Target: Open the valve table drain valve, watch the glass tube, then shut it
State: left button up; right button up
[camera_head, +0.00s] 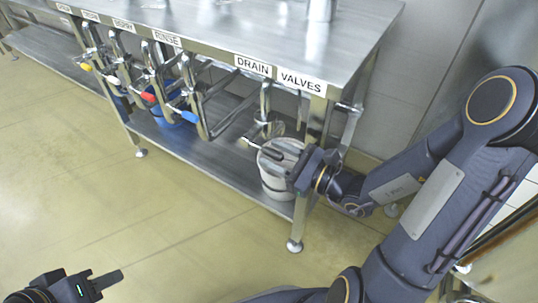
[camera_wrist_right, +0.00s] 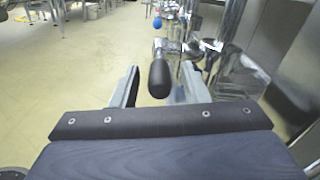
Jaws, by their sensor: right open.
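The steel valve table (camera_head: 290,62) carries a row of valves under its front edge, with labels reading DRAIN (camera_head: 253,66) and VALVES (camera_head: 301,81). Below the DRAIN label hangs a metal drain pipe (camera_head: 265,100) with its valve. My right gripper (camera_head: 262,149) is at this valve, over a bucket. In the right wrist view, a black valve handle (camera_wrist_right: 158,78) lies between the two spread fingers, with gaps on both sides. The glass tube cannot be clearly picked out. My left gripper (camera_head: 100,285) is low at the left over the floor; its jaw opening is unclear.
A white bucket (camera_head: 277,186) stands on the lower shelf (camera_head: 225,165), under the drain valve. Other valves to the left have blue (camera_head: 183,115), red (camera_head: 149,97) and yellow (camera_head: 86,67) handles. A table leg (camera_head: 306,200) stands beside my right arm. The floor in front is clear.

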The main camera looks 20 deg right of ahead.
jog(key=shift+x, duration=0.9)
grip_shut()
